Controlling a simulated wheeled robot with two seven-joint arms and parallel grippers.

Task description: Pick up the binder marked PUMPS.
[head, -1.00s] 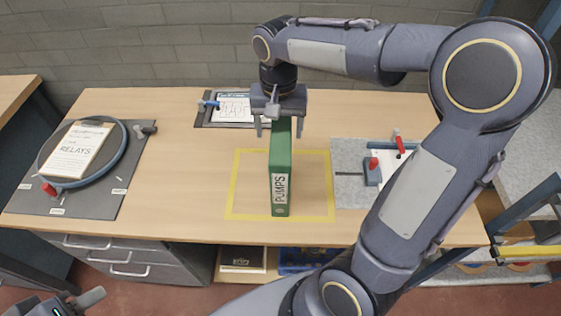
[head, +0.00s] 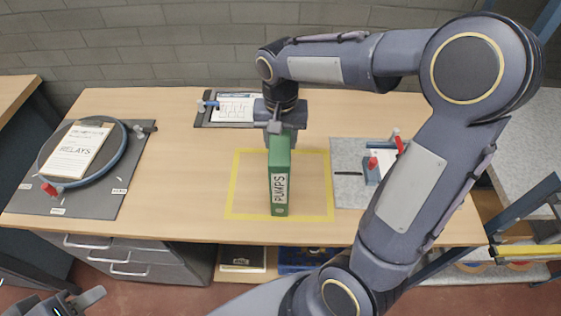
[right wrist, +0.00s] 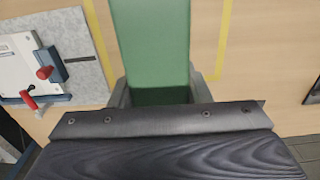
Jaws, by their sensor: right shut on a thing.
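The green binder (head: 279,165) with the white PUMPS label stands upright on the table, inside the yellow taped square (head: 314,217). My right gripper (head: 277,128) is at the back top of the binder and is shut on it. In the right wrist view the green binder (right wrist: 152,45) runs up from between the two fingers of the right gripper (right wrist: 158,92). I cannot tell whether its base touches the table. My left gripper (head: 80,302) is at the bottom left corner, mostly cut off, with a finger showing, far from the binder.
A round ringed fixture with a RELAYS sheet (head: 77,150) lies on a grey mat at the left. A clipboard (head: 235,108) lies behind the binder. A grey board with red-handled clamps (head: 348,188) lies at the right. The wooden table (head: 180,180) left of the square is clear.

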